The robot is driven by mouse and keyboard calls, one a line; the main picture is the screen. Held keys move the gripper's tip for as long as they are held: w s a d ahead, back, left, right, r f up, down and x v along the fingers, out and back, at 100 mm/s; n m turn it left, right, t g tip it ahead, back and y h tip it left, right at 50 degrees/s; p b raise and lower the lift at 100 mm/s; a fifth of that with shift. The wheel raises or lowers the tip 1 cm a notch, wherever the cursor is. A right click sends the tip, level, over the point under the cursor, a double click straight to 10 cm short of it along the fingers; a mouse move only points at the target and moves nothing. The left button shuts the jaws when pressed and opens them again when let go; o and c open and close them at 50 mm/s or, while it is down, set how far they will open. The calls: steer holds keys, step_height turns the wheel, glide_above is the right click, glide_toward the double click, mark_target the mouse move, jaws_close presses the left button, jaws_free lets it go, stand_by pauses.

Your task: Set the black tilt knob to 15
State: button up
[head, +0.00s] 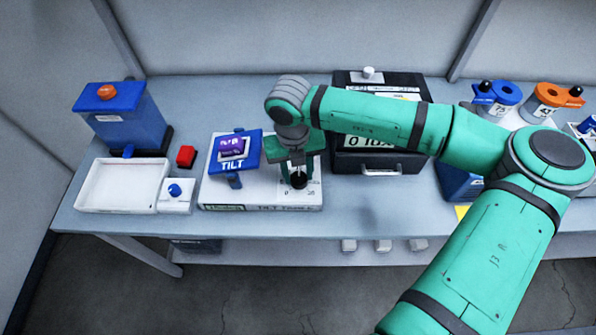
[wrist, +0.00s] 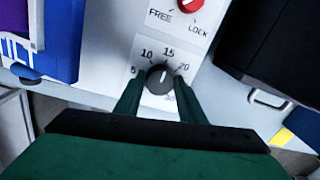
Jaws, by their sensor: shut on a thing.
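The black tilt knob (wrist: 159,79) sits on a white dial plate marked 5, 10, 15 and 20. Its light pointer mark faces up the plate, roughly toward the 15; the exact alignment is hard to tell. My gripper (wrist: 160,98) is shut on the knob, with one green finger on each side. In the head view the knob (head: 299,180) shows below my gripper (head: 298,172), on the front right part of the white tilt stage base (head: 262,207). The blue TILT platform (head: 243,160) stands on the base to the left, bearing a purple chip.
A red knob (wrist: 190,4) between FREE and LOCK marks is above the dial. A black box with a readout (head: 375,160) stands close to the right.

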mark_target(296, 176)
steer(key=shift+d, duration=0.15)
steer(key=o, duration=1)
steer(key=shift+o, duration=0.2)
steer(key=shift+w, duration=0.1)
step_height(296, 176, up, 11)
steer(key=shift+a+f, duration=0.15)
steer(key=shift+a, duration=0.3)
